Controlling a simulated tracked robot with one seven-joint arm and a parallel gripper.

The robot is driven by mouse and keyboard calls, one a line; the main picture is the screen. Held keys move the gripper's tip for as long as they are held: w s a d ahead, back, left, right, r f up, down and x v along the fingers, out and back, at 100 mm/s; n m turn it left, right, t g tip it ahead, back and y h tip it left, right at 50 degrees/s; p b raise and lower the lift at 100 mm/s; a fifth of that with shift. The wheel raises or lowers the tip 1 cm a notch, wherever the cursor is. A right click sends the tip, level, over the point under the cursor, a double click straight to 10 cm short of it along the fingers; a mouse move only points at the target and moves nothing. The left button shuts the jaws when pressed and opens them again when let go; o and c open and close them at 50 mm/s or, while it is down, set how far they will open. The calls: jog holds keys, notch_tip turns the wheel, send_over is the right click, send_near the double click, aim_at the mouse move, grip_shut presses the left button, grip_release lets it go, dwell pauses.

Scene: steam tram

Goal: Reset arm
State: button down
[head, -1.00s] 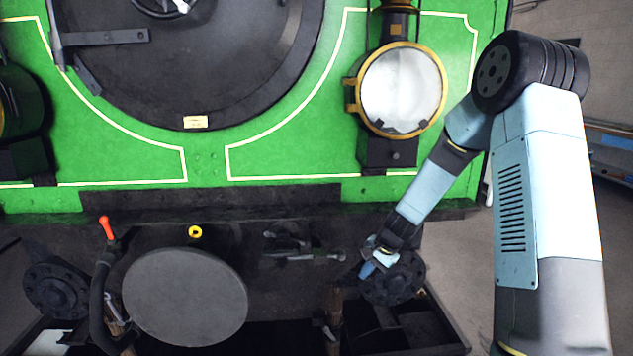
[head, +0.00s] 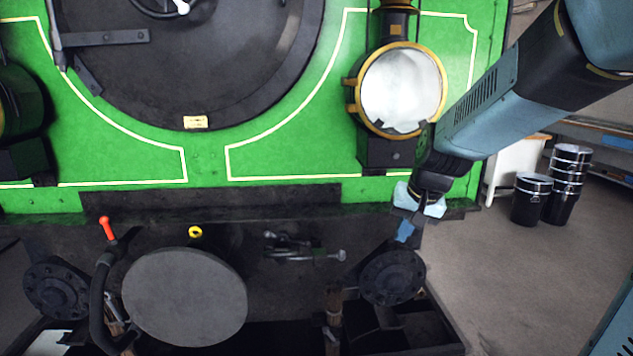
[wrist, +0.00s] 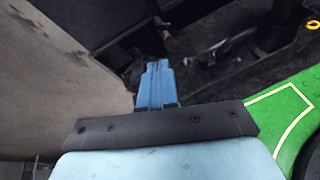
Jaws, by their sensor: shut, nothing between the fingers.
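My gripper (head: 405,231) is at the right front of the green steam tram (head: 300,168), just above the right round black flange (head: 393,277). Its blue fingers are shut and hold nothing. They point down, below the brass-rimmed headlamp (head: 400,90). My arm reaches in from the upper right, partly covering the tram's right edge. In the wrist view the shut blue fingers (wrist: 154,84) show at the centre, with dark tram parts beyond them.
A large grey buffer disc (head: 184,297) and a red-tipped hose (head: 106,229) stand at the left front. A metal screw coupling (head: 300,250) is between the buffer and my gripper. Black drums (head: 569,170) stand on the floor at right, near a white table (head: 518,163).

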jog(key=s+d+r+n+t+h, duration=0.1)
jog(key=s+d+r, duration=0.1)
jog(key=s, duration=0.6)
jog(key=s+d+r+n, duration=0.1)
jog(key=s+d+r, duration=0.2)
jog(key=s, duration=0.6)
notch_tip(320, 180, up, 2)
jog(key=shift+s+r+t+h, duration=0.15)
jog(key=shift+s+t+h, duration=0.1)
jog(key=shift+t+h, duration=0.15)
jog(key=shift+r, duration=0.1)
jog(key=c, duration=1.8)
grip_release()
